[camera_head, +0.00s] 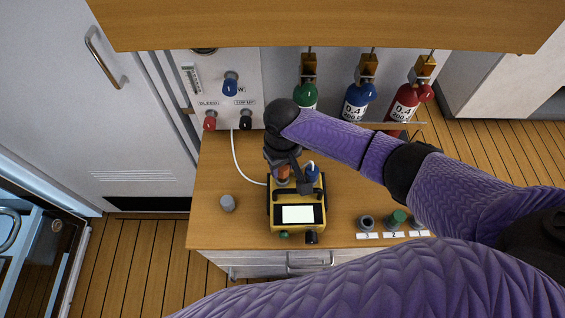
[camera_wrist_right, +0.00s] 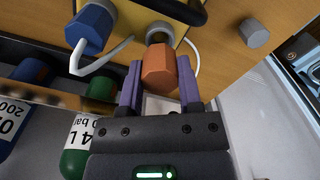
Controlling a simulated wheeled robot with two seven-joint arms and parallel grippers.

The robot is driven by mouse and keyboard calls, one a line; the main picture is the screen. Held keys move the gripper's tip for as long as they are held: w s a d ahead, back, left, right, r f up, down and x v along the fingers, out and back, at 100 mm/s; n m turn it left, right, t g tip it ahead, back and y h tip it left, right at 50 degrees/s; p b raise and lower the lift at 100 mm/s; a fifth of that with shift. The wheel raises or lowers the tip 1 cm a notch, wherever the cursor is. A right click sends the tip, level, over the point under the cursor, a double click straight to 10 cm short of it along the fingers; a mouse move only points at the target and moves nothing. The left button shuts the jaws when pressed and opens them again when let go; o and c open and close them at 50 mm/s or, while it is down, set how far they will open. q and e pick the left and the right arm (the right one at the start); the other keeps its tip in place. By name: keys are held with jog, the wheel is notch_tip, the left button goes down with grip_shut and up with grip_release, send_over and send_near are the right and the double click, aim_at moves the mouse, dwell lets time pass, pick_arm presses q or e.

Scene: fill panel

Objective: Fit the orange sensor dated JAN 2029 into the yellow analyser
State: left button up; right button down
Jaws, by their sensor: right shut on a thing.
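The yellow analyser (camera_head: 271,222) stands on the wooden bench, with a lit white screen (camera_head: 298,214) and a black handle. My right gripper (camera_head: 285,165) is at its back edge, shut on the orange sensor (camera_head: 283,173). In the right wrist view the orange sensor (camera_wrist_right: 158,66) sits between the purple fingers (camera_wrist_right: 160,88), in line with a round grey socket (camera_wrist_right: 160,33) on the analyser (camera_wrist_right: 140,18). Its far end overlaps the socket's edge; I cannot tell whether it has entered. No date is readable. My left gripper is out of view.
A blue sensor (camera_head: 312,173) with a white tube is beside the orange one. A grey cap (camera_head: 227,203) stands left of the analyser. Gas cylinders (camera_head: 355,102) and a valve panel (camera_head: 228,105) stand behind.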

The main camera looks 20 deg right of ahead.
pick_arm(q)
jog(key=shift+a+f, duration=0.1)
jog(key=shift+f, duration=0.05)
pick_arm(e)
jog(key=shift+f, duration=0.2)
jog(key=shift+f, duration=0.3)
pick_arm(q)
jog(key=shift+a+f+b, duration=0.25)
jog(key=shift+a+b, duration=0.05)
jog(key=shift+b, duration=0.05)
pick_arm(e)
jog(key=shift+f, duration=0.1)
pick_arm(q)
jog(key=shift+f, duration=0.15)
pick_arm(e)
jog(key=shift+f, duration=0.2)
pick_arm(q)
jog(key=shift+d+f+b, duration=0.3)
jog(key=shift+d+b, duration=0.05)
jog(key=shift+b, duration=0.05)
pick_arm(e)
jog(key=shift+f, duration=0.45)
